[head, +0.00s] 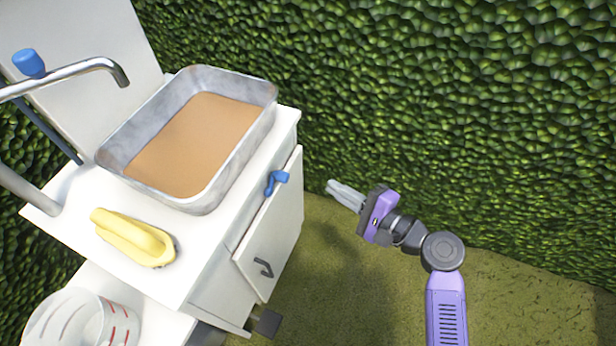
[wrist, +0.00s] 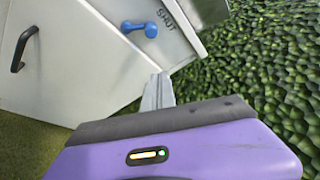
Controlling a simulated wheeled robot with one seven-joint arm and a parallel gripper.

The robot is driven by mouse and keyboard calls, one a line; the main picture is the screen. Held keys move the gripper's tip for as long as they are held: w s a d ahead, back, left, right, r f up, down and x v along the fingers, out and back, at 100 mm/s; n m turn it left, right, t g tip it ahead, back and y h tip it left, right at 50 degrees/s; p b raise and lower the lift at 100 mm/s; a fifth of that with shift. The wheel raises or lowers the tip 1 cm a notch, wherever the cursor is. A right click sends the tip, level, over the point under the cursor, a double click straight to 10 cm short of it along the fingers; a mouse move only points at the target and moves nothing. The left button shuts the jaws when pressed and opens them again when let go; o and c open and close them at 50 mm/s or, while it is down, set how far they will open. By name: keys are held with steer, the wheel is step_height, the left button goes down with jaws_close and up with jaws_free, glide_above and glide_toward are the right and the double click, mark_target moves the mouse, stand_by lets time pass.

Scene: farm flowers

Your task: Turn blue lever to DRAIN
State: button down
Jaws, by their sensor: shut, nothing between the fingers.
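The blue lever (head: 275,181) is mounted on the right side of the white cabinet, just below the metal basin. In the wrist view the blue lever (wrist: 140,28) lies near the top, with its thicker end close to the printed word SHUT (wrist: 170,20). No DRAIN label is readable in either view. My gripper (head: 331,187) is shut and empty, to the right of the lever and apart from it. In the wrist view my gripper's fingers (wrist: 158,80) show below and right of the lever.
The metal basin (head: 115,151) holding brown material sits on the cabinet top. The cabinet door has a dark handle (head: 263,268). A green hedge (head: 430,90) stands behind; grass (head: 335,285) lies below.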

steer(key=b+x, duration=0.2)
steer(key=x, duration=0.8)
steer(key=shift+s+a+r+p, duration=0.25)
steer(key=shift+s+r, duration=0.1)
steer(key=shift+s, duration=0.2)
steer(key=shift+s+a+r+p, duration=0.15)
steer(key=shift+s+a+r, duration=0.15)
steer(key=shift+s, duration=0.3)
steer(key=shift+s+a+r+p, duration=0.25)
steer(key=shift+s+r, duration=0.1)
steer(key=shift+s, duration=0.2)
steer(key=shift+b, duration=0.5)
